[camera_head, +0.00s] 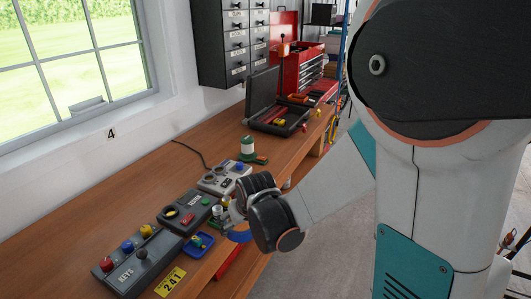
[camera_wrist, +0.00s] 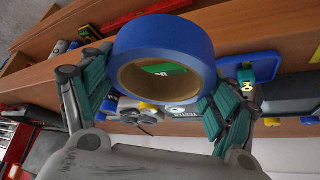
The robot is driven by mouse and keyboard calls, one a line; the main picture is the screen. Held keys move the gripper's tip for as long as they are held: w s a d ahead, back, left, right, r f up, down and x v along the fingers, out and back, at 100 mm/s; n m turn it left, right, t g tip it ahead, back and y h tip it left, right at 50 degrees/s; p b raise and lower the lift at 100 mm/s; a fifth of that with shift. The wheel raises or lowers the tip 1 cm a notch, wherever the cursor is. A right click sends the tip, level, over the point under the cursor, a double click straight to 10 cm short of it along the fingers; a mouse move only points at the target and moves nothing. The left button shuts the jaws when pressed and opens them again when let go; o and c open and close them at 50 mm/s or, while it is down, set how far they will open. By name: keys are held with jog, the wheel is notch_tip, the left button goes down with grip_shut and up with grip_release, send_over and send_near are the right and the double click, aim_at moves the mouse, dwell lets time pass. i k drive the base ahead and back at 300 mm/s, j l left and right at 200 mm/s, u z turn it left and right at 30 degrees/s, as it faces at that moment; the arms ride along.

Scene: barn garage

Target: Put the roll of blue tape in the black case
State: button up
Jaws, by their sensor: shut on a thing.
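The roll of blue tape (camera_wrist: 165,30) fills the upper middle of the wrist view, a blue ring with a brown cardboard core. My gripper (camera_wrist: 152,85) is shut on it, a teal finger on each side. In the head view the tape (camera_head: 240,237) shows as a blue edge beside my gripper (camera_head: 232,222), mostly hidden by my wrist, near the bench's front edge. The black case (camera_head: 262,92) stands open farther back on the bench, its lid raised at the back left. Tools, some with red or yellow parts, lie in it. The case is well apart from my gripper.
A red tool chest (camera_head: 300,70) stands beyond. Bare wood lies left of the bottle.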

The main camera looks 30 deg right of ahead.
aim_at(293, 118)
jog(key=i+l, duration=0.15)
jog(key=l, duration=0.25)
jog(key=i+l+u, duration=0.1)
jog(key=l, duration=0.25)
jog(key=i+l, duration=0.1)
jog(key=l, duration=0.3)
jog(key=i+l+u, duration=0.1)
jog(key=l, duration=0.3)
jog(key=i+l, duration=0.15)
jog(key=l, duration=0.2)
jog(key=u, duration=0.05)
